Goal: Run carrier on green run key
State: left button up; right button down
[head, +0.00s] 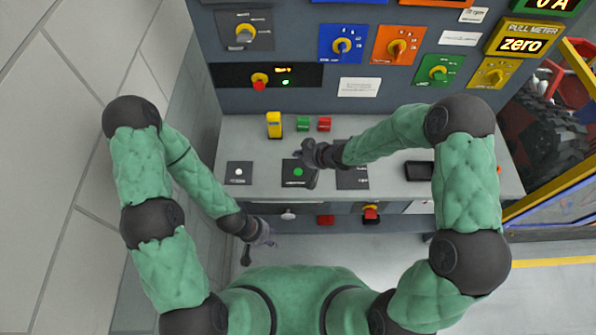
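A round green button (298,172) sits on a black plate on the grey console desk. A small green block (303,124) stands further back on the desk, beside a red one. I cannot tell from the labels which is the run key. My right gripper (304,151) is over the desk between the two, just behind the black plate; whether it touches anything is unclear, and its fingers are too small to read. My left gripper (258,250) is low, in front of the desk's front edge, with its fingers apart and empty.
A yellow upright piece (274,125) stands left of the green block. The upright panel holds several knobs and a pull meter (522,45) reading zero. A dark box (418,171) lies at the right.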

jog(key=shift+f, duration=0.15)
jog(key=b, duration=0.7)
send_over(300, 173)
notch_tip(300, 173, down, 7)
jog(key=shift+f, duration=0.15)
jog(key=shift+f+b, duration=0.4)
jog(key=shift+f, duration=0.25)
dwell(0.5)
jog(key=shift+f, duration=0.4)
jog(key=shift+s+f+b, duration=0.1)
jog(key=shift+f+b, duration=0.4)
jog(key=shift+b, duration=0.05)
dwell(2.8)
jog(key=shift+r, duration=0.1)
dwell(1.2)
jog(key=shift+r+p, duration=0.85)
jog(key=shift+p, duration=0.05)
